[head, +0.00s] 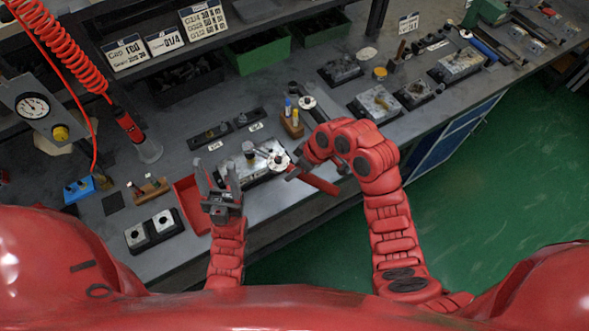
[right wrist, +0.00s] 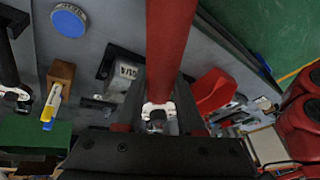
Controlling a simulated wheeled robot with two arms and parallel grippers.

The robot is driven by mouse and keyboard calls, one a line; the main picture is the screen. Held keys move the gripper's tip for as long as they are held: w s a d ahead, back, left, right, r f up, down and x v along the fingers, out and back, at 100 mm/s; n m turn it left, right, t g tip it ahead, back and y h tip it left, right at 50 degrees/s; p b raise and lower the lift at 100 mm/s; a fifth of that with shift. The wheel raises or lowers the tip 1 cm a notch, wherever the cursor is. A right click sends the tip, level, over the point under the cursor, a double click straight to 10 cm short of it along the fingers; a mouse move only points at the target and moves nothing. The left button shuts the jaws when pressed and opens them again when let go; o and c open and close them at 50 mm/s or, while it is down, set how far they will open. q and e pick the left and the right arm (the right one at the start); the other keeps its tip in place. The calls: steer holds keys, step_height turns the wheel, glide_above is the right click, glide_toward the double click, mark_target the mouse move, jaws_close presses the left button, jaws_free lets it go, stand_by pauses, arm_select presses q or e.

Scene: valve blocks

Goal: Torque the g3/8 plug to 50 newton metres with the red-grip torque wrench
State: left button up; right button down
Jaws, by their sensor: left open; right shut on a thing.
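The valve block (head: 262,167) sits on the bench in the head view, with a pale round fitting (head: 278,160) at its right end. My right gripper (head: 302,168) is at the block's right side, shut on the torque wrench, whose red grip (head: 320,183) sticks out toward the bench's front edge. In the right wrist view the red grip (right wrist: 172,40) runs up between the fingers. The wrench's head and the g3/8 plug cannot be made out, so I cannot tell if they touch. My left gripper (head: 217,188) is open and empty, left of the block.
A red tray (head: 190,203) lies left of my left gripper. A wooden holder with markers (head: 291,122) stands behind the block; it also shows in the right wrist view (right wrist: 60,78). Other blocks (head: 380,103) stand further right. Green bins (head: 257,50) are at the back.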

steer(key=shift+f+b, duration=1.1)
steer(key=shift+f, duration=0.15)
steer(key=shift+a, duration=0.1)
steer(key=shift+s+a+m+t+p, duration=0.15)
steer(key=shift+s+a+m+p, duration=0.15)
steer(key=shift+s+m+p, duration=0.2)
steer(key=shift+s+a+m+t+p, duration=0.15)
steer(key=shift+s+a+m+p, duration=0.1)
steer(key=shift+s+m+p, duration=0.25)
steer(key=shift+s+a, duration=0.1)
steer(key=shift+s, duration=0.05)
steer(key=shift+s+a+m+t, duration=0.4)
steer(key=shift+s+a+m, duration=0.3)
steer(key=shift+s+m, duration=0.15)
